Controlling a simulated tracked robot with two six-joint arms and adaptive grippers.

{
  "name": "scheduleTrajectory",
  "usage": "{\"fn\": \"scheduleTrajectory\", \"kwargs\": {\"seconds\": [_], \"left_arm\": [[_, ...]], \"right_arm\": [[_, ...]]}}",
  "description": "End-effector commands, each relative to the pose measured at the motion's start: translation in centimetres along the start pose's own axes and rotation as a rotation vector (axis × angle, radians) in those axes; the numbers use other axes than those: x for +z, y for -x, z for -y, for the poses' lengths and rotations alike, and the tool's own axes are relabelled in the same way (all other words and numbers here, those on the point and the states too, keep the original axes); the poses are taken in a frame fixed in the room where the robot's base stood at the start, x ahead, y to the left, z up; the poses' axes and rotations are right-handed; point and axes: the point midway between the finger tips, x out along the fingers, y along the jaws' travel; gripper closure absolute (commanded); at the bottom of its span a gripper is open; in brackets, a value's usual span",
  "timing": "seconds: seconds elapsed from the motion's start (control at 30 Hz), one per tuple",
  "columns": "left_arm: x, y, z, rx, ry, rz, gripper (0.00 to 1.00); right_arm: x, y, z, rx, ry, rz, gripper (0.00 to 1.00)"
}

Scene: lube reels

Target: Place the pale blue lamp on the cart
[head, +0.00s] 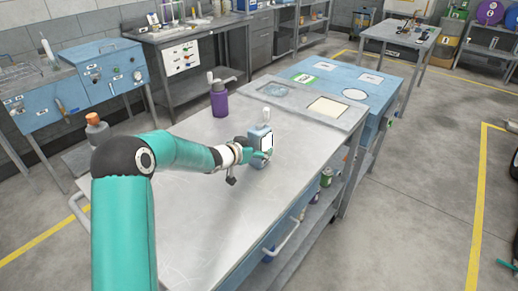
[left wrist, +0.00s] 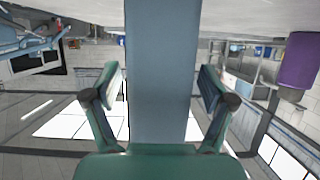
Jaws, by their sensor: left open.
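The pale blue lamp (head: 257,134), with a white front panel and a small pale top, stands upright on the steel worktop (head: 200,190). My left gripper (head: 259,154) is at its lower part. In the left wrist view the lamp (left wrist: 162,60) fills the space between the two open fingers (left wrist: 160,85), with a visible gap on each side. Behind the worktop is a blue-topped unit (head: 333,77) with labelled patches; I cannot tell which of these is the cart. My right gripper is not in view.
A purple pump bottle (head: 219,104) stands on the worktop left of the lamp; it also shows in the left wrist view (left wrist: 299,60). Two shallow trays, one grey (head: 272,90) and one cream (head: 328,107), are at the far end. The near worktop is clear.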

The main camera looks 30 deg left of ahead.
Motion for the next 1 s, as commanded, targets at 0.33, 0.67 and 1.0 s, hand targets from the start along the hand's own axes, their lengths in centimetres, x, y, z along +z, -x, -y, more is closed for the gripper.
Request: {"fn": "scheduleTrajectory", "kwargs": {"seconds": [0.33,0.67,1.0], "left_arm": [[-0.1,1.5,0.1,-0.001,-0.001,-0.001,0.17],[-0.2,7.9,0.1,-0.001,-0.001,-0.002,0.17],[-0.1,11.8,-0.1,0.002,-0.001,-0.001,0.17]], "right_arm": [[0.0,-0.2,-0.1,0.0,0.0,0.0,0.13],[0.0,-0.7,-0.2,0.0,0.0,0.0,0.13],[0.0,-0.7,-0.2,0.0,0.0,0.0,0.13]]}}
